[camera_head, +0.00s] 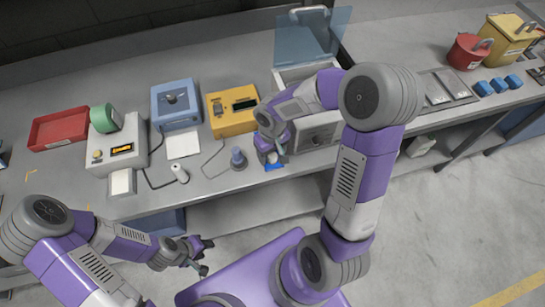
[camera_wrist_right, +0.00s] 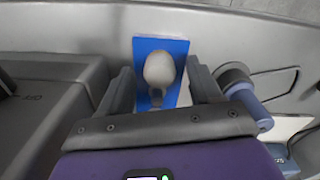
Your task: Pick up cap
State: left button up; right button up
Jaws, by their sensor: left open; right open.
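A pale rounded piece with a narrower stem, which looks like the cap (camera_wrist_right: 158,70), lies on a small blue pad (camera_wrist_right: 178,47) in the right wrist view. My right gripper (camera_wrist_right: 163,82) is open, with one finger on each side of the cap and pad; I cannot tell whether they touch. In the head view my right gripper (camera_head: 273,160) is low over the bench's front edge and hides the cap. Only part of the blue pad (camera_head: 274,168) shows there. My left gripper (camera_head: 205,257) is open and empty, in front of the bench.
A blue-grey knobbed piece (camera_head: 238,159) stands close to the left of my right gripper. A yellow box (camera_head: 232,110), a blue box (camera_head: 176,105) and a white device with a green roll (camera_head: 104,117) stand further left. An open-lidded box (camera_head: 314,132) is close on the right.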

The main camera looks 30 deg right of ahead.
aim_at(272, 154)
jog(key=c, duration=1.1)
notch_tip(272, 154, up, 10)
jog(key=p, duration=0.2)
